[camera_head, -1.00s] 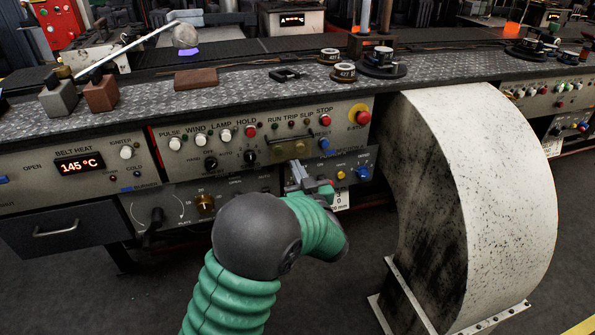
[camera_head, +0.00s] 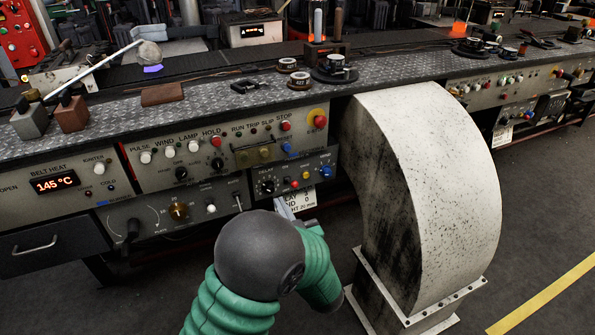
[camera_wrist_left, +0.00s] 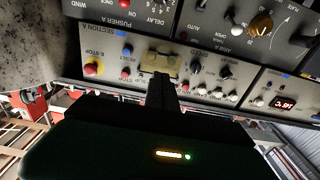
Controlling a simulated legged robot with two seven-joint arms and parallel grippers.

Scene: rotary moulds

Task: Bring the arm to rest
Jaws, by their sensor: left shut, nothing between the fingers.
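My left arm (camera_head: 262,255), green and ribbed with a dark grey joint, comes up from the bottom of the head view. Its left gripper (camera_head: 284,208) is a small pale tip just below the lower control panel, beside a white label (camera_head: 300,198). It looks apart from the knobs, though the joint hides part of the gripper. In the left wrist view the shut fingers (camera_wrist_left: 163,90) show dark and narrow, with nothing between them, in front of the panel with the yellow guard piece (camera_wrist_left: 160,62). My right gripper is in neither view.
A large curved grey-white duct (camera_head: 440,190) stands close to the right of my arm. The control panels (camera_head: 225,150) and the bench edge lie ahead, with a red stop button (camera_head: 320,121). A drawer (camera_head: 45,245) is at the left. Open floor (camera_head: 545,220) lies right of the duct.

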